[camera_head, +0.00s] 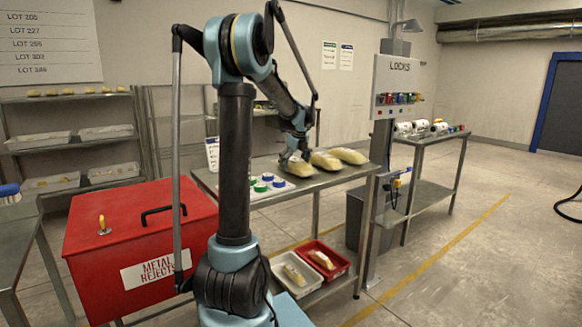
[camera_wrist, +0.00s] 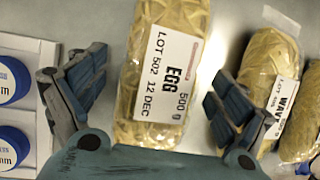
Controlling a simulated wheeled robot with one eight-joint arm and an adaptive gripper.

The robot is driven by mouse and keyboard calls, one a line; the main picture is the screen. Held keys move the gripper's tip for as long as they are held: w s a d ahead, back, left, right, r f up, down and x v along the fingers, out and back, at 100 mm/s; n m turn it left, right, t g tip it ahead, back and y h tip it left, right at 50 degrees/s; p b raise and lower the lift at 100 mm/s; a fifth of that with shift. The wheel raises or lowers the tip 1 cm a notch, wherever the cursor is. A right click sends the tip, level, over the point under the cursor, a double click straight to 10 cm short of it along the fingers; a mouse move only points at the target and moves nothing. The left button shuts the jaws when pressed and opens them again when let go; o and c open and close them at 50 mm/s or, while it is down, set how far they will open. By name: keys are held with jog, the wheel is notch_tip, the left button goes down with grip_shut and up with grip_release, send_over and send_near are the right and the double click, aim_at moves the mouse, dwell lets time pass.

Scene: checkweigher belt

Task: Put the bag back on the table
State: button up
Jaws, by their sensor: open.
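My gripper (camera_wrist: 147,105) is open above the grey metal table, with its two fingers on either side of a clear bag of yellow pasta. This bag (camera_wrist: 170,25) has a white label reading EGG, 500 g, LOT 502, 12 DEC. It lies on the table in the head view (camera_head: 296,168), partly under my gripper (camera_head: 295,152). The fingers do not visibly close on it. The table (camera_head: 341,177) stands in the middle of the head view. A second bag (camera_head: 325,161), labelled WAVE, lies just right of my right finger, and a third bag (camera_head: 348,155) lies beyond it.
Blue and green round pieces (camera_head: 267,177) sit on a white holder left of the bags. Below are a white tray (camera_head: 285,266) and a red tray (camera_head: 337,272), each with something inside. A red METAL REJECTS box (camera_head: 100,225) stands left. A LOCKS post (camera_head: 384,140) stands right of the table.

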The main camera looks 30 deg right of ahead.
jog(key=v, duration=1.1)
jog(key=shift+s+r, duration=0.1)
jog(key=shift+r, duration=0.05)
